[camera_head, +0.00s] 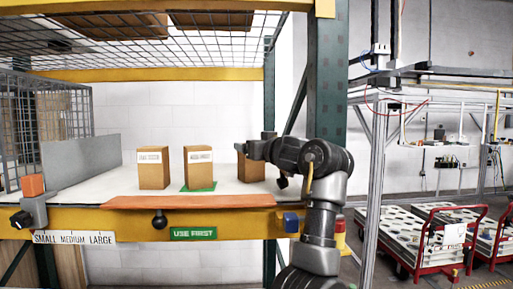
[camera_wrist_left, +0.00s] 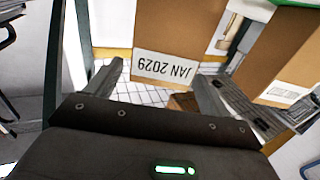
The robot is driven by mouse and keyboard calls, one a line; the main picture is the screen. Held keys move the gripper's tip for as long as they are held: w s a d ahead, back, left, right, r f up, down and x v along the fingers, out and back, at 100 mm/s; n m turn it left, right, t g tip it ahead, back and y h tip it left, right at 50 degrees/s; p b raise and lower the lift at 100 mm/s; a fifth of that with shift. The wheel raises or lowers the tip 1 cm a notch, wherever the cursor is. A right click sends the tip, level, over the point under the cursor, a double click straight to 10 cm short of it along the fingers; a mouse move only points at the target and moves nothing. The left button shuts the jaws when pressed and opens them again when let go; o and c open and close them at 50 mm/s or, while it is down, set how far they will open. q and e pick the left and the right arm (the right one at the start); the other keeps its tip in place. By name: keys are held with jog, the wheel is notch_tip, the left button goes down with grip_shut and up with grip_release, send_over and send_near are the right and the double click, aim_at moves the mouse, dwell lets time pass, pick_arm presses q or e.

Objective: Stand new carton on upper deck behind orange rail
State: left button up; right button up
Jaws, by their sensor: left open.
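Three brown cartons stand on the white deck (camera_head: 110,190): a left one (camera_head: 153,172), a middle one (camera_head: 198,172) on a green patch, and a right one (camera_head: 250,170) beside my left gripper (camera_head: 257,143). The orange rail (camera_head: 190,202) runs along the deck's front edge. In the left wrist view, a carton labelled JAN 2029 (camera_wrist_left: 175,40) appears upside down, with its top edge between the open fingers (camera_wrist_left: 157,85). I cannot tell whether the fingers touch it. My arm hides part of the right carton. My right gripper is not in view.
A green upright post (camera_head: 328,80) stands just right of the deck. A wire mesh (camera_head: 190,47) with cartons above covers the deck. A grey panel (camera_head: 80,160) and wire cage (camera_head: 60,110) bound the left side. Red carts (camera_head: 430,240) stand at the right.

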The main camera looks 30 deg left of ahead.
pick_arm(q)
jog(key=b+v, duration=0.4)
jog(key=v, duration=0.3)
jog(key=shift+s+d+b, duration=0.15)
jog(key=shift+b, duration=0.25)
jog(key=shift+r, duration=0.1)
jog(key=shift+d, duration=0.2)
